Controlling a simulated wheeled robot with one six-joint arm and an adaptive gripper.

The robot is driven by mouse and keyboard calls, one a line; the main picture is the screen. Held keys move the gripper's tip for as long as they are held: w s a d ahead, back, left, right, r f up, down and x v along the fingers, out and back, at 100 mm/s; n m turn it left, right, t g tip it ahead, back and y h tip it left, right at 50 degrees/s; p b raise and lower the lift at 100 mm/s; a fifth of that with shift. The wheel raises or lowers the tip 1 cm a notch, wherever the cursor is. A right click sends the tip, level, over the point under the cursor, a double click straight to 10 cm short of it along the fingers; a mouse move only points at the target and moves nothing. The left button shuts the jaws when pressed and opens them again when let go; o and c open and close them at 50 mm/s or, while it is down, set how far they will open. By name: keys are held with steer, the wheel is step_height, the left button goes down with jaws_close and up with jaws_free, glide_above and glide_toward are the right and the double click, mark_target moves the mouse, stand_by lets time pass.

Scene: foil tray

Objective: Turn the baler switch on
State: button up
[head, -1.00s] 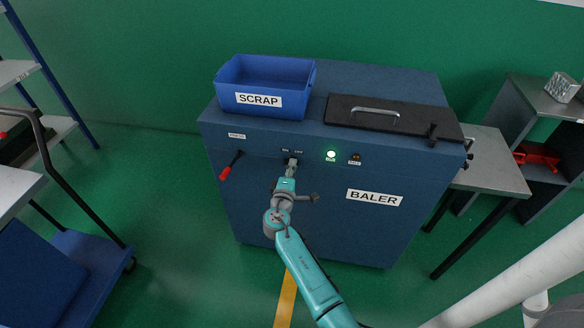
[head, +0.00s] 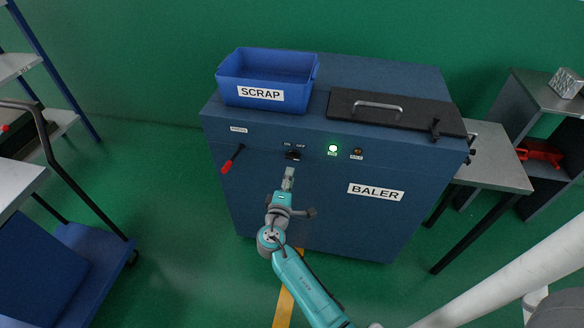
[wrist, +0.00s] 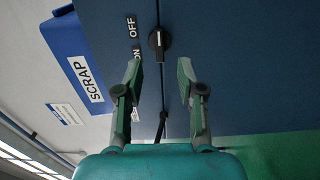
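The baler (head: 320,200) is a dark blue cabinet with a white BALER label. Its switch (head: 293,155) is a small black knob on the front, under ON and OFF labels. It also shows in the wrist view (wrist: 159,43) with a white mark on it; I cannot tell surely which label it points to. A green lamp (head: 333,148) right of the switch is lit. My gripper (head: 289,172) is just below and in front of the switch, apart from it. In the wrist view its fingers (wrist: 161,78) are spread and empty, with the knob beyond the gap.
A blue SCRAP bin (head: 262,95) and a black hatch with a handle (head: 395,112) are on top of the baler. A red-gripped lever (head: 230,160) is left of the switch; a dim amber lamp (head: 357,152) is right. A grey side table (head: 490,165) stands at right.

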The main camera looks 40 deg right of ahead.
steer(key=shift+v, duration=2.2)
steer(key=s+a+f+y, duration=0.4)
steer(key=s+f+y, duration=0.1)
steer(key=s+f, duration=0.45)
steer(key=s+a+t+y, duration=0.1)
steer(key=s+a+y, duration=0.5)
steer(key=s, duration=0.9)
steer(key=s+a+r+m+t+y, duration=0.1)
steer(key=s+a+r+m, duration=0.2)
steer(key=s+r, duration=0.5)
steer(key=s+a+r+m+t+y, duration=0.1)
steer(key=s+a+r+m, duration=0.3)
steer(key=s+r, duration=0.5)
steer(key=shift+s+r+t+y, duration=0.15)
steer(key=shift+r+t+y, duration=0.25)
steer(key=shift+r+y, duration=0.2)
